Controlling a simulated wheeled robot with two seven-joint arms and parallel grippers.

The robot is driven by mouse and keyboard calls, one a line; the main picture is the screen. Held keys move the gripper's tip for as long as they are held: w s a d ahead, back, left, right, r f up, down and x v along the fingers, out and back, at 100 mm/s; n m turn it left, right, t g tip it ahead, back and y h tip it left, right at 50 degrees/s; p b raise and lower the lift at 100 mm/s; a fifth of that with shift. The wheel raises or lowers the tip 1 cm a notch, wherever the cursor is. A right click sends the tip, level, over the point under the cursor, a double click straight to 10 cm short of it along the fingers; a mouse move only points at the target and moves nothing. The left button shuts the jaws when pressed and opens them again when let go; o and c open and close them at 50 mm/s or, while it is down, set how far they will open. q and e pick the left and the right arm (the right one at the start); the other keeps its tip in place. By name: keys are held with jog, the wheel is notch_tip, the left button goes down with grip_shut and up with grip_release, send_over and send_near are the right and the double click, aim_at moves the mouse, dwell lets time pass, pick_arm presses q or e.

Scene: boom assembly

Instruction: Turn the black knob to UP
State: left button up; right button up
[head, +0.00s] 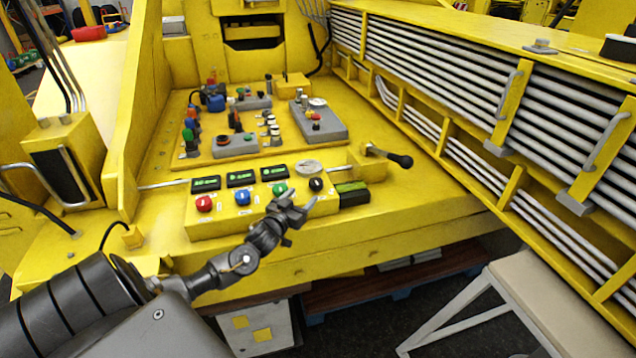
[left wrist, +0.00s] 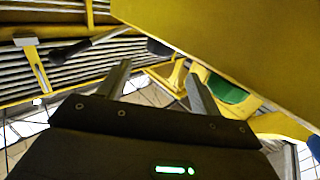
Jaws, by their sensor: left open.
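The black knob (head: 316,184) is at the right end of the row of knobs on the yellow control box (head: 232,222). In the left wrist view, the dark shape ahead of the fingers appears to be the black knob (left wrist: 158,47); its pointing direction is too small to tell. My left gripper (head: 301,199) is open and empty, just in front of the box near the black and green knobs. Its two spread fingers also show in the left wrist view (left wrist: 158,88). I see no contact with the knob. My right gripper is not in view.
Left of the black knob are a green knob (head: 280,188), a blue knob (head: 242,197) and a red knob (head: 204,203). Small displays (head: 240,178) and a round gauge (head: 308,168) are above. A black-handled lever (head: 400,160) stands at the right.

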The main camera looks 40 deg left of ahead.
aim_at(313, 185)
pick_arm(q)
jog(key=w+b, duration=0.2)
jog(key=w, duration=0.1)
jog(key=w+a+b, duration=0.1)
jog(key=w, duration=0.1)
jog(key=w+b, duration=0.2)
jog(key=w, duration=0.1)
jog(key=shift+w+a+f+b, duration=0.25)
jog(key=shift+w+f+b, duration=0.05)
jog(key=shift+w+b, duration=0.05)
jog(key=shift+w+r, duration=0.1)
jog(key=shift+w, duration=0.15)
jog(key=shift+w+a+r, duration=0.1)
jog(key=shift+w+a, duration=0.05)
jog(key=shift+w, duration=0.1)
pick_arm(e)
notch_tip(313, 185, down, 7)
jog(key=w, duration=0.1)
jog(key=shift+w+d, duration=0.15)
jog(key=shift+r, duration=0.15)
pick_arm(q)
jog(key=c, duration=0.9)
jog(key=shift+c, duration=0.2)
